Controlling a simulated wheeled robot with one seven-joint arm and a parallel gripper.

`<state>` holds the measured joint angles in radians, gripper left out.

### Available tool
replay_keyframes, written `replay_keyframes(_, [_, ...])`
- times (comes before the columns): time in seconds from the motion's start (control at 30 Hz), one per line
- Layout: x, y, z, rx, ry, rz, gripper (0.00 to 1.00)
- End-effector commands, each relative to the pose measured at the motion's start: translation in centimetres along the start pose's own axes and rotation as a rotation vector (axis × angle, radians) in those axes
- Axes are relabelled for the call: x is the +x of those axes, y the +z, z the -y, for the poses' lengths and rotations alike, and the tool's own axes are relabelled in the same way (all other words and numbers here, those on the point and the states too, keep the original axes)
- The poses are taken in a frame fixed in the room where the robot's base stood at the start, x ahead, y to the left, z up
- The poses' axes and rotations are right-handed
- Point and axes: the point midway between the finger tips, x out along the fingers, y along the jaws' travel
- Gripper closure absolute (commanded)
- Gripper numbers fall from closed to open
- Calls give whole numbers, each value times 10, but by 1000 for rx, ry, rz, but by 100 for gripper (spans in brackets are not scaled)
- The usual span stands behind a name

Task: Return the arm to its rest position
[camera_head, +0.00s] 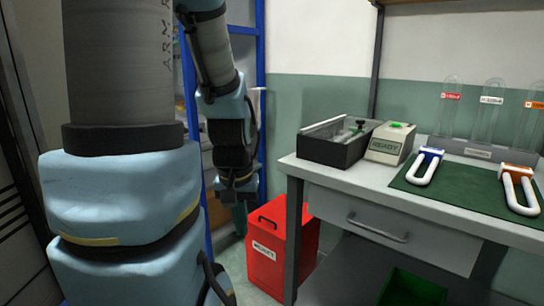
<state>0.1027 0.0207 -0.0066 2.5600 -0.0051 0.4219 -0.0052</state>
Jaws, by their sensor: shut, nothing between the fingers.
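My arm rises large at the left of the head view and folds over, its far part hanging down. My gripper (240,218) points down at its end, shut and empty. It hangs in the air left of the bench and the red bin, partly in front of the blue rack. It appears to touch nothing.
A red bin (266,262) stands beside the white bench (340,178). On the bench are a dark open box (328,150), a box marked READY (391,143), a green mat (440,196) with two U-shaped tools, and several glass tubes. A blue rack (260,60) stands behind my arm.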

Motion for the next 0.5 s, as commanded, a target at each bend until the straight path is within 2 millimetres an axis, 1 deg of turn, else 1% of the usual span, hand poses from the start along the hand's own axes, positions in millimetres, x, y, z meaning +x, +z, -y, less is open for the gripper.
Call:
replay_keyframes(0.03, [-14,-2,0,0,0,0,100])
replay_keyframes(0.13, [-30,-4,0,0,0,0,100])
replay_keyframes(0.4, [-89,-13,0,0,0,0,100])
replay_keyframes(0.5, [-101,-14,0,0,0,0,100])
